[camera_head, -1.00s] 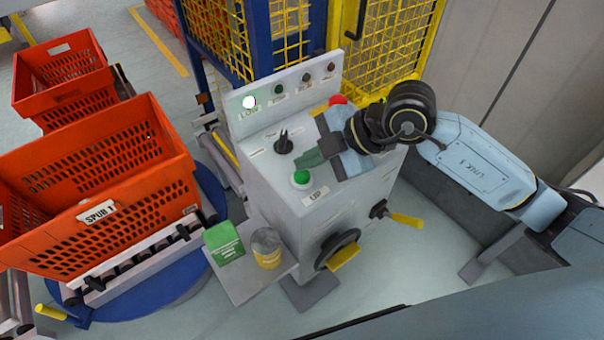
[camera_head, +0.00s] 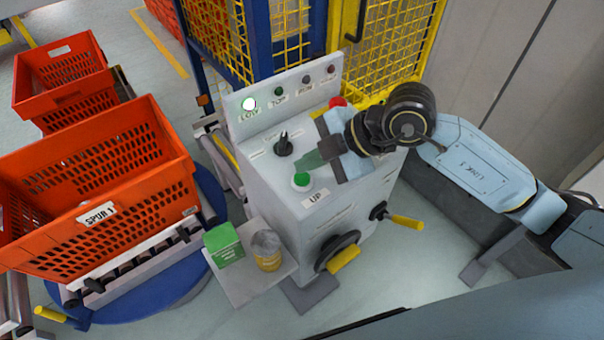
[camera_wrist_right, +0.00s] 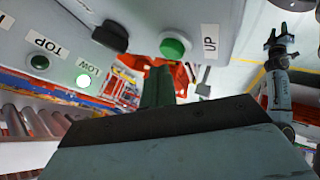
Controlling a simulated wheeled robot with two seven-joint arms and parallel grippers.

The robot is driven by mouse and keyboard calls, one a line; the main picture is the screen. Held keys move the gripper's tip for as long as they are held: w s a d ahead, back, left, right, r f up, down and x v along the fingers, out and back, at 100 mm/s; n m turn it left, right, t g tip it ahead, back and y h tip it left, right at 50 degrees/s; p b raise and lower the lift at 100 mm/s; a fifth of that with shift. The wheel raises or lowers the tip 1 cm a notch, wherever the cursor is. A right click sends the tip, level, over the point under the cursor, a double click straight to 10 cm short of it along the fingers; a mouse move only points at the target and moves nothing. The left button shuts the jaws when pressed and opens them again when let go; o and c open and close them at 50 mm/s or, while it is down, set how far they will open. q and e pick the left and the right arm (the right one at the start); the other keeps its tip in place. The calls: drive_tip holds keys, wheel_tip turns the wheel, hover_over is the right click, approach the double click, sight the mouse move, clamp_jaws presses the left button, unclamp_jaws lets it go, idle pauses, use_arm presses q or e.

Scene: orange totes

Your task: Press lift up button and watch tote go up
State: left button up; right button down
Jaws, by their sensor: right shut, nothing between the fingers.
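The green UP button (camera_head: 301,180) sits on the grey control box (camera_head: 330,215), above its UP label. It also shows in the right wrist view (camera_wrist_right: 174,45). My right gripper (camera_head: 306,162) is shut and empty, its green fingertips just behind the button in the head view; I cannot tell whether they touch it. The fingers show in the right wrist view (camera_wrist_right: 157,88) below the button. The orange SPUR 1 tote (camera_head: 160,150) sits on rollers at the left. The LOW lamp (camera_head: 249,104) is lit. An arm with a small gripper (camera_wrist_right: 279,40), probably my left, shows in the right wrist view.
A black selector knob (camera_head: 283,146) and a red button (camera_head: 337,102) are near my right gripper. A green box (camera_head: 223,244) and a yellow can (camera_head: 266,250) stand on a side shelf. A yellow mesh fence (camera_head: 385,45) is behind. Another orange tote (camera_head: 62,75) is farther back.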

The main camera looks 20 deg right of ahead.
drive_tip(key=shift+f, duration=0.2)
idle(0.6)
drive_tip(key=shift+f, duration=0.25)
